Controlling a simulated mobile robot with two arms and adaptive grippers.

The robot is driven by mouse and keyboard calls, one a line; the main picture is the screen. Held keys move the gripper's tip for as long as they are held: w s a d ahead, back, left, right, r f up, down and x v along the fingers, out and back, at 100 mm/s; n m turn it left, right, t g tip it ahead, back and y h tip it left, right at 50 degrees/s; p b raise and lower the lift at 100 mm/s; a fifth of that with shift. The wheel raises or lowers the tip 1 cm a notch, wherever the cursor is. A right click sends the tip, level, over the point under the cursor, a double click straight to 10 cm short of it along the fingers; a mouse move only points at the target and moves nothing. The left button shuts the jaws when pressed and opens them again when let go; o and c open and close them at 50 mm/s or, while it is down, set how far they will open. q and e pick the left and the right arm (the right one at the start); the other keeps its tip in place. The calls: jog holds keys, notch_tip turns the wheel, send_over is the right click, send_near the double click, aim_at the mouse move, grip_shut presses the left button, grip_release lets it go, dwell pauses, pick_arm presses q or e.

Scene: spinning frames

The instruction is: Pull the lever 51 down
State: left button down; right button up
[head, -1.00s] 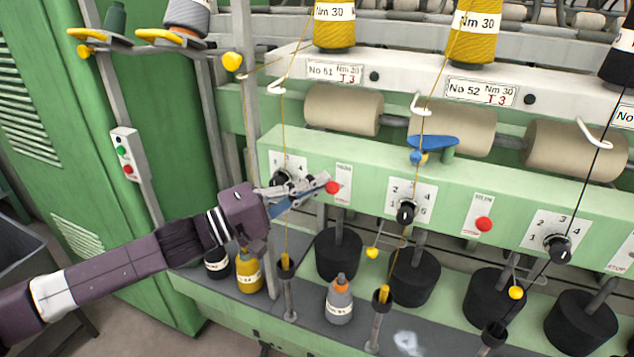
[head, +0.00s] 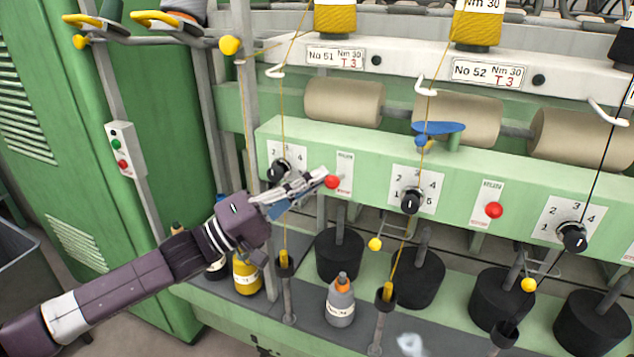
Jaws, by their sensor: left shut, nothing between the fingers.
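My left gripper (head: 318,180) is shut and empty in front of the green panel, below the plate No 51 (head: 335,58). Its tips are beside a red ball knob (head: 332,182), at the left edge of a small white label plate (head: 345,176); I cannot tell whether they touch. A blue piece (head: 280,211) shows under the fingers; whether it is part of the gripper or of the machine is unclear. No lever marked 51 can be read. A blue paddle (head: 438,128) stands above the panel, under the plate No 52 (head: 488,72). My right gripper is out of view.
A black dial (head: 280,171) is partly behind the gripper; another dial (head: 411,200) and red knob (head: 494,210) are further right. Yellow threads run down close by. A yellow ball (head: 375,244) and a grey bottle (head: 340,300) are below.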

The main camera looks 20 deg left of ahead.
pick_arm(q)
notch_tip(320, 180, down, 4)
jog(key=m+h+b, duration=0.2)
jog(key=m+b, duration=0.1)
jog(key=b, duration=0.1)
jog(key=m+h+b, duration=0.3)
jog(key=shift+s+r+b, duration=0.1)
jog(key=shift+r+b, duration=0.1)
jog(key=shift+b, duration=0.2)
jog(key=v, duration=1.2)
jog(key=shift+a+r, duration=0.1)
